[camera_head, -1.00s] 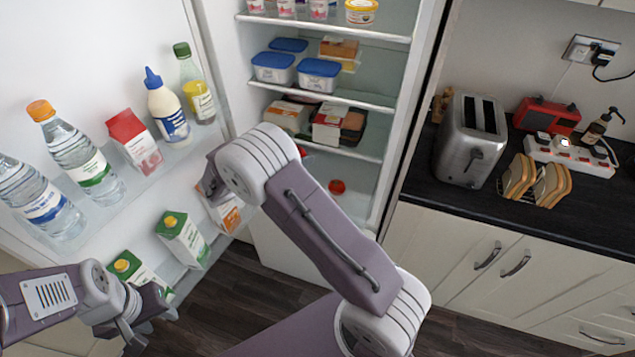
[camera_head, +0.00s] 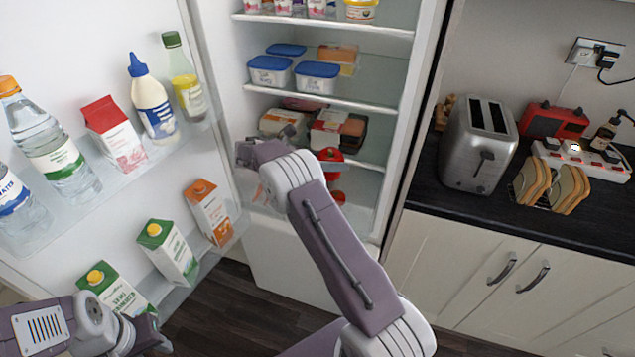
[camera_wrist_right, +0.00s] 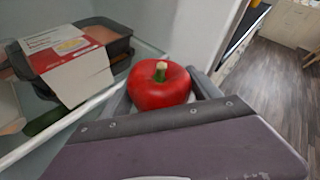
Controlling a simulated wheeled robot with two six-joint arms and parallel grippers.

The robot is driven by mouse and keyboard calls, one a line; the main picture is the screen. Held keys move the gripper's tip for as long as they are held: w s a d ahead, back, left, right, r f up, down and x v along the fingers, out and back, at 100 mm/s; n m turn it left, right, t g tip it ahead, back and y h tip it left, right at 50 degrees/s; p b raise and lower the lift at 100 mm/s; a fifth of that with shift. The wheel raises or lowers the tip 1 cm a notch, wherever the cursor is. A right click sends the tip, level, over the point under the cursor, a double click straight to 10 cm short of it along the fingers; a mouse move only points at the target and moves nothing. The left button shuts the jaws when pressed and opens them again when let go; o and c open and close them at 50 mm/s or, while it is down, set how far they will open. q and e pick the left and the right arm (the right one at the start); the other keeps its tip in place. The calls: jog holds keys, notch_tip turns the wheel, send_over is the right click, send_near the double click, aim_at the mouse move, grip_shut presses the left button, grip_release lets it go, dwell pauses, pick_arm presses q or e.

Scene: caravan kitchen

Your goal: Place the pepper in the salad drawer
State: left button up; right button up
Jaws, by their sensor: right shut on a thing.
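The red pepper (camera_wrist_right: 158,88) with its pale green stem sits in my right gripper (camera_wrist_right: 165,103). It also shows in the head view (camera_head: 331,158), in front of the fridge's food packs. My right wrist hides most of the fingers there. Under the lowest glass shelf is the bottom compartment (camera_head: 366,198), where the salad drawer appears to be. How far it is open I cannot tell. A second red item (camera_head: 338,197) shows low in it. My left gripper (camera_head: 150,338) is at the lower left, apart from these things, its jaws unclear.
The open fridge door at left holds bottles (camera_head: 55,145) and cartons (camera_head: 168,252). Meat packs (camera_head: 328,130) lie on the shelf above the compartment; a shelf edge (camera_wrist_right: 75,118) runs close to the pepper. The counter at right holds a toaster (camera_head: 478,145) and bread.

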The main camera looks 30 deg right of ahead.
jog(key=w+a+f, duration=0.1)
jog(key=a+f, duration=0.3)
jog(key=f, duration=0.2)
jog(key=shift+w+f, duration=0.2)
jog(key=shift+f, duration=0.05)
